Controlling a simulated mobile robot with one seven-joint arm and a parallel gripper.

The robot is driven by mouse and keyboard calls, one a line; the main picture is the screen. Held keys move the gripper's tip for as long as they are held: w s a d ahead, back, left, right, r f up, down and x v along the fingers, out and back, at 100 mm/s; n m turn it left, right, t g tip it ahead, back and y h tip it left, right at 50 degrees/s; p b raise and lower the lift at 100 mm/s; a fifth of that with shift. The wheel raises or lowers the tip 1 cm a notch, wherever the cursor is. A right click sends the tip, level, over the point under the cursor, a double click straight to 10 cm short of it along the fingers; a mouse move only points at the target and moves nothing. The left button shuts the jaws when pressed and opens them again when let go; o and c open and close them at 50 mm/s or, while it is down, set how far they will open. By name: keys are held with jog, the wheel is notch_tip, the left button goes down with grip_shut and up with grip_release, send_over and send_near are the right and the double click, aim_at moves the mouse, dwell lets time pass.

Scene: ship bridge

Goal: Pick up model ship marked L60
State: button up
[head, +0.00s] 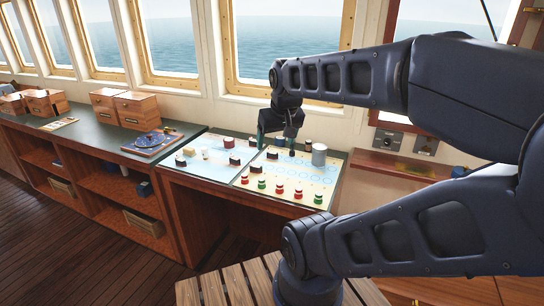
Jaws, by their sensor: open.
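Several small dark and reddish blocks, which look like model ships, stand on two charts on the desk. One is a reddish block (228,142) at the back of the left chart. A dark one (234,161) is near the middle, and another dark one (272,154) is just below my gripper. No marking is readable at this size, so I cannot tell which is L60. My gripper (276,141) points down over the back of the right chart (262,184). Its fingers are apart and I see nothing held between them.
Red and green buoy-like pieces (281,189) line the front of the right chart. A grey cylinder (319,154) stands right of my gripper. A blue round instrument (150,141) and wooden boxes (137,110) stand on the left counter. Windows rise behind the desk.

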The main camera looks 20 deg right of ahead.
jog(key=shift+w, duration=0.1)
jog(key=n+g+h, duration=0.1)
jog(key=n+g, duration=0.2)
jog(key=n, duration=2.4)
send_over(273, 152)
jog(key=s+a, duration=0.1)
notch_tip(273, 152, down, 18)
jog(key=f, duration=0.6)
jog(key=w+f, duration=0.1)
jog(key=f, duration=0.2)
jog(key=shift+d+f, duration=0.35)
jog(key=c, duration=1.1)
